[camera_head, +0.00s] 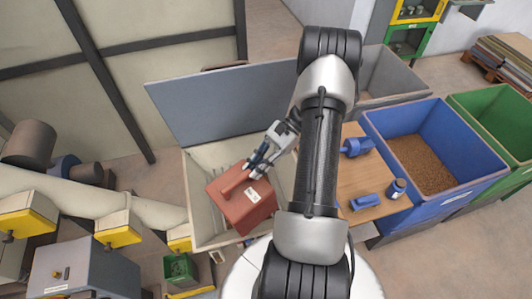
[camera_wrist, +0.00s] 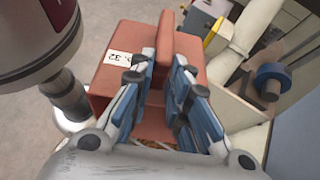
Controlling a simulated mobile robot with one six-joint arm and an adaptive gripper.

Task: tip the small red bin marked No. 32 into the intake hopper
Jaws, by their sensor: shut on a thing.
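The small red bin (camera_head: 242,209) is held over the open intake hopper (camera_head: 190,191), a pale box with a raised grey lid behind it. A white label shows on the bin; in the wrist view the bin (camera_wrist: 120,82) has a label that reads 32. My gripper (camera_head: 259,168) is shut on the bin's upright red grip, with a blue-padded finger on each side. The gripper also shows in the wrist view (camera_wrist: 163,75). The bin looks tilted in the head view. A little tan material shows at its near edge in the wrist view, mostly hidden by my gripper.
A wooden table (camera_head: 362,180) with a blue tool, a blue block and a dark jar stands right of my arm. Beyond it are a blue bin (camera_head: 447,204) of brown grain and a green bin (camera_head: 495,115). Pale pipes and yellow-trimmed spouts (camera_head: 118,235) lie at left.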

